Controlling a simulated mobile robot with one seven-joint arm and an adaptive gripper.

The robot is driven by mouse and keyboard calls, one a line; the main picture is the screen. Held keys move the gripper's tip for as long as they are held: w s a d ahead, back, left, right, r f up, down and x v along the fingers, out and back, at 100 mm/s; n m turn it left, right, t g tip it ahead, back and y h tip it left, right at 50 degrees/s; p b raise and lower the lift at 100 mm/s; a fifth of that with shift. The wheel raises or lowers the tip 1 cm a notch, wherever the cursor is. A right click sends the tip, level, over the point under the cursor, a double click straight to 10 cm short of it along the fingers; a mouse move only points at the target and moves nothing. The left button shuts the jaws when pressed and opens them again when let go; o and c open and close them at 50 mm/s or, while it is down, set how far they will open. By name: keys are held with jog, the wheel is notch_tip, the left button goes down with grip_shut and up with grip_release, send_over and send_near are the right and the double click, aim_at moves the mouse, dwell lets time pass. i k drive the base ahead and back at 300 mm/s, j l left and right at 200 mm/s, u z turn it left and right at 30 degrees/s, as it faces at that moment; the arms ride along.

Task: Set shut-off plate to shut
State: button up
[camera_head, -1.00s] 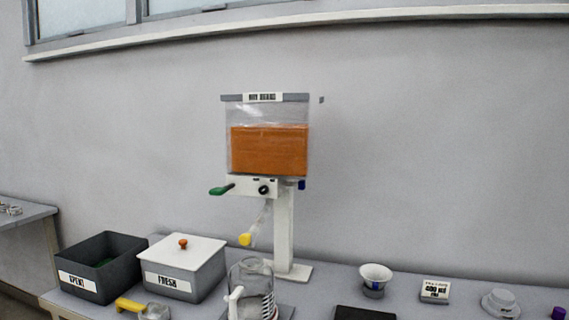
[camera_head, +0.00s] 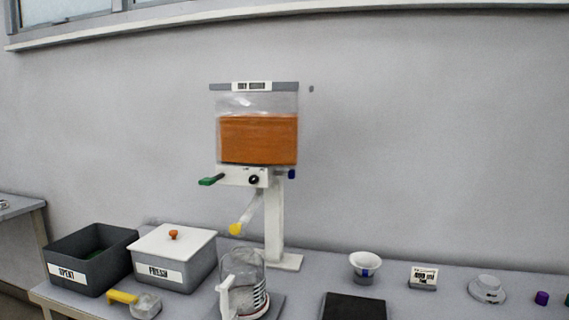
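A dispenser with a clear hopper (camera_head: 258,138) of orange material stands on a white post at the back of the bench. Under the hopper is a white valve block (camera_head: 240,177). A green handle (camera_head: 210,181) sticks out to its left, a black knob (camera_head: 254,180) is on its front, and a small blue part (camera_head: 291,174) is at its right end. I cannot tell which of these is the shut-off plate or its setting. A spout with a yellow tip (camera_head: 236,229) slants down to the left. My gripper is not in view.
A clear jug (camera_head: 242,285) with a white handle stands below the spout. Left are a dark SPENT bin (camera_head: 90,262) and a lidded FRESH box (camera_head: 175,260), with a yellow-handled scoop (camera_head: 140,302) in front. Right are a black pad (camera_head: 354,308), white cup (camera_head: 365,266), label card (camera_head: 423,277) and grey dial-like item (camera_head: 487,288).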

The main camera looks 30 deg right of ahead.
aim_at(290, 173)
jog(key=z, duration=1.05)
jog(key=k+l, duration=0.05)
jog(key=l, duration=0.05)
